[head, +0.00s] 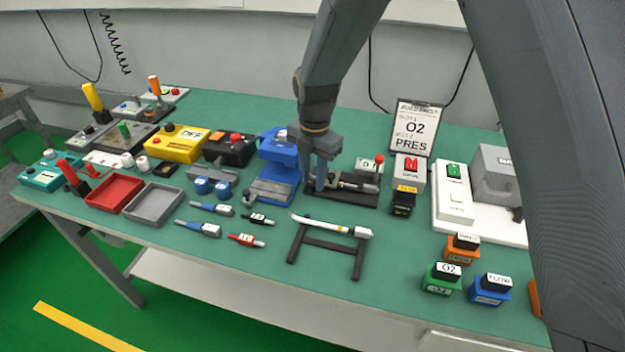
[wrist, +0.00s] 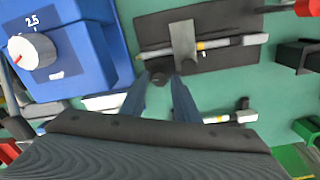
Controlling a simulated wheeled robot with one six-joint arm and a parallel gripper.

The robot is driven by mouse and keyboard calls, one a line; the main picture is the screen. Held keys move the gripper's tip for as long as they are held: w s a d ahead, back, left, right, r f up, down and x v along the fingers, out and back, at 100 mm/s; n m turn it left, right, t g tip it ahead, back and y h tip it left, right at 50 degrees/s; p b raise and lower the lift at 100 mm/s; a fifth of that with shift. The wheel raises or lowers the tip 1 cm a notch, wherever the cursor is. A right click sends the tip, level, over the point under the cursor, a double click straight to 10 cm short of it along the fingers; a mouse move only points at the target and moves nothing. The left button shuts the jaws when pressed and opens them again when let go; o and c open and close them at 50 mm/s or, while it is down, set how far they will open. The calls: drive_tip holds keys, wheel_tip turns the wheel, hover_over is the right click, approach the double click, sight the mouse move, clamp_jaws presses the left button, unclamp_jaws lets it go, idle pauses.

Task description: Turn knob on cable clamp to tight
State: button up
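The cable clamp is a dark base plate (wrist: 225,22) with a grey bracket (wrist: 183,45) across a pale, pen-like rod (wrist: 225,42). In the head view the dark plate (head: 362,200) lies right of the blue device, partly hidden by my gripper (head: 318,186). A small round black knob (wrist: 159,78) shows at the plate's near left edge in the wrist view. My gripper (wrist: 160,88) is pointed down, with its two fingers apart on either side of this knob. I cannot tell whether they touch it. The knob's setting is not readable.
A blue device (wrist: 75,50) with a white dial (wrist: 32,52) stands close on the left. A white rod on a dark stand (head: 330,246) lies in front.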

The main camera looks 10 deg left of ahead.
sight(314, 183)
wheel_tip(314, 183, up, 7)
drive_tip(key=shift+s+d+f+b, duration=0.1)
drive_tip(key=shift+f+b, duration=0.05)
drive_tip(key=shift+b, duration=0.7)
